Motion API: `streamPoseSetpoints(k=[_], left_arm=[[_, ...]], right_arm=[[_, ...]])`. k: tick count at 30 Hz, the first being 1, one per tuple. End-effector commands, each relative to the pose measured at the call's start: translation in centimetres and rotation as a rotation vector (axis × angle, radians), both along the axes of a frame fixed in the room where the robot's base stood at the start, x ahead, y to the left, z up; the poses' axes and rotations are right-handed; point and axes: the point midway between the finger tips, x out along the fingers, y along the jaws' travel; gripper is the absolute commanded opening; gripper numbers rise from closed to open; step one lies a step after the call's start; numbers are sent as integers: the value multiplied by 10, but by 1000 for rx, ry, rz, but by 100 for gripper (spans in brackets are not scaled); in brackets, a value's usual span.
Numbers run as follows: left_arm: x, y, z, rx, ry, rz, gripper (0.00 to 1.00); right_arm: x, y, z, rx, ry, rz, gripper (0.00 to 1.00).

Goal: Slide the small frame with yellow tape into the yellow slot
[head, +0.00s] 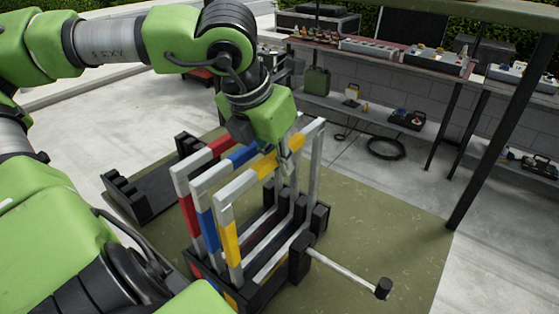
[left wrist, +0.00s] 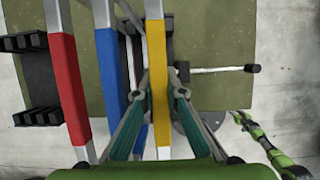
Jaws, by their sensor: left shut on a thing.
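The small frame with yellow tape (head: 231,242) stands upright at the near side of a black slotted rack (head: 312,222). My left gripper (head: 285,163) is shut on its top bar at the yellow tape; the left wrist view shows the fingers (left wrist: 160,82) on both sides of the yellow-taped bar (left wrist: 157,50). Yellow shows low on the rack's near corner, at the yellow slot (head: 231,301). I cannot tell whether the frame's feet are fully seated. What looks like my right gripper (left wrist: 240,118) shows small in the left wrist view; its jaws are unclear.
A blue-taped frame (head: 207,229) and a red-taped frame (head: 188,214) stand in the rack beside the yellow one. A handle bar (head: 345,270) sticks out from the rack. Another black slotted rack (head: 150,203) lies left. A workbench (head: 400,58) stands behind.

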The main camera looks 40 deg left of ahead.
Motion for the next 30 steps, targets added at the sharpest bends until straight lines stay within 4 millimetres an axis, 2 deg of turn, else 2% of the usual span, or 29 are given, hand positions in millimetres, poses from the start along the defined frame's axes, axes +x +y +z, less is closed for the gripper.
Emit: streamPoseSetpoints(k=[24, 25, 26, 27, 30], left_arm=[[1, 0, -4, 0, -3, 0, 0], [1, 0, -3, 0, -3, 0, 19], [0, 0, -3, 0, -3, 0, 26], [1, 0, -3, 0, -2, 0, 30], [0, 0, -3, 0, -2, 0, 30]], right_arm=[[-1, 1, -7, 1, 1, 0, 31], [-1, 1, -6, 1, 1, 0, 31], [-1, 1, -6, 2, 1, -1, 31], [-1, 2, -6, 2, 0, -1, 31], [-1, 2, -6, 3, 1, -1, 31]])
